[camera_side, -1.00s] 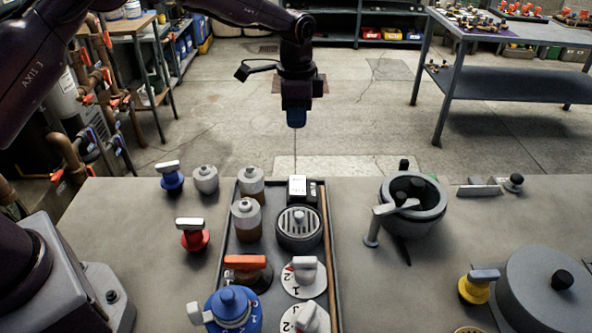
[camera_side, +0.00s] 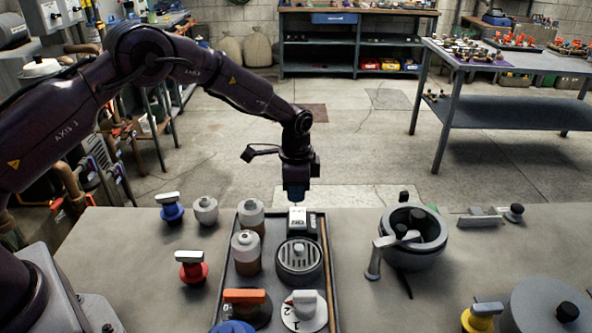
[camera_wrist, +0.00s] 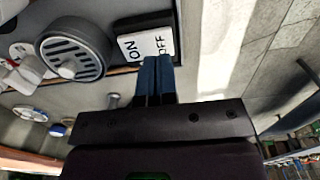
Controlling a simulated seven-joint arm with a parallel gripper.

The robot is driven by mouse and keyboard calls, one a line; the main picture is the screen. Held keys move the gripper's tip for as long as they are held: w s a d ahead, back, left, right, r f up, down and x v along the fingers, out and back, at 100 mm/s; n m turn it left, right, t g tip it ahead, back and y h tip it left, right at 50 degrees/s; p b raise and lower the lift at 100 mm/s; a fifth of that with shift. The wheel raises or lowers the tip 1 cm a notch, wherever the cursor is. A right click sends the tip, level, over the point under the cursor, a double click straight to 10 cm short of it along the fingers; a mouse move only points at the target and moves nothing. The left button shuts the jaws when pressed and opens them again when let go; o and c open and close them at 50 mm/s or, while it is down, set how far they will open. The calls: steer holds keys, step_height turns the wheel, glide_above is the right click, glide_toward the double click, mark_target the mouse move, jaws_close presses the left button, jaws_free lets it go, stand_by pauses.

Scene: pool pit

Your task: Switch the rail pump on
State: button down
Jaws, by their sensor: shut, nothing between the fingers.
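The rail pump switch is a white rocker (camera_side: 297,216) in a dark housing at the back of the dark tray in the side view. The wrist view shows the rocker (camera_wrist: 140,45) with ON and OFF marked on its face. My gripper (camera_side: 296,202) is shut and empty, pointing down right above the rocker. In the wrist view its blue fingertips (camera_wrist: 155,60) are together at the edge of the rocker nearest OFF. I cannot tell whether they touch it. The fingers hide part of that edge.
A round grey grated drain (camera_side: 299,257) stands just in front of the switch. A grey pot (camera_side: 414,255) stands to the right.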

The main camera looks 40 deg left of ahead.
mark_target(296, 215)
steer(key=shift+f, duration=1.65)
steer(key=shift+f, duration=0.3)
steer(key=shift+r, duration=0.1)
steer(key=shift+s+d+r, duration=0.35)
steer(key=shift+s+d, duration=0.15)
steer(key=shift+r, duration=0.1)
step_height(296, 215, up, 14)
steer(key=w+a, duration=0.1)
steer(key=shift+w+a, duration=0.2)
